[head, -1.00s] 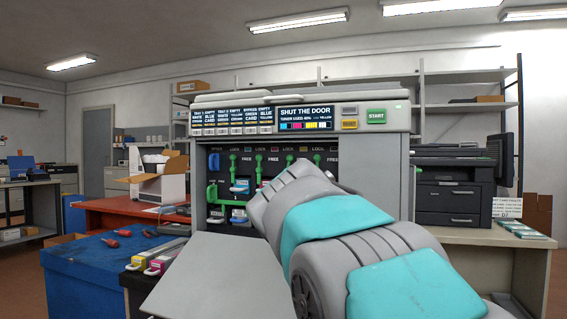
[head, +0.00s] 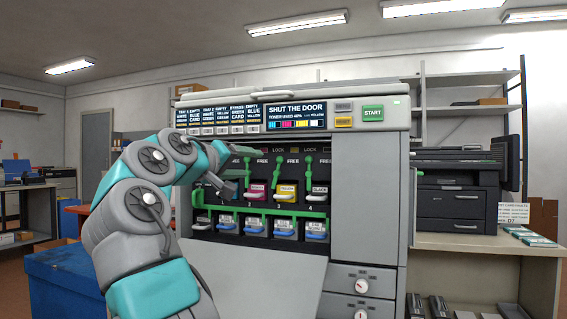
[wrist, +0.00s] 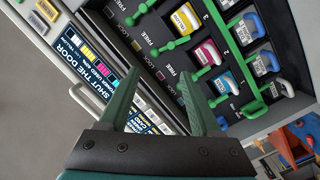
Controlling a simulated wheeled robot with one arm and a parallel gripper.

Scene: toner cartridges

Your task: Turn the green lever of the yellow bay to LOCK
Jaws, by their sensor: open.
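The yellow bay holds a yellow-labelled cartridge (head: 287,191) in the open printer. Its green lever (head: 281,170) stands upright beside the cartridge, its knob just under a LOCK label, with FREE to its right. In the wrist view the yellow cartridge (wrist: 185,18) is at the top, and the lever (wrist: 173,44) lies just beyond the fingertips. My gripper (wrist: 156,78) is open with nothing between its green fingers. In the head view my gripper (head: 228,188) is left of the yellow bay, in front of the cyan side. It appears apart from the lever.
Magenta (head: 257,188) and black (head: 317,191) cartridges with similar upright green levers flank the yellow bay. A green rail (head: 270,211) runs below, above several blue-handled bottles. The lowered door (head: 260,270) juts out. The screen (head: 296,116) reads SHUT THE DOOR.

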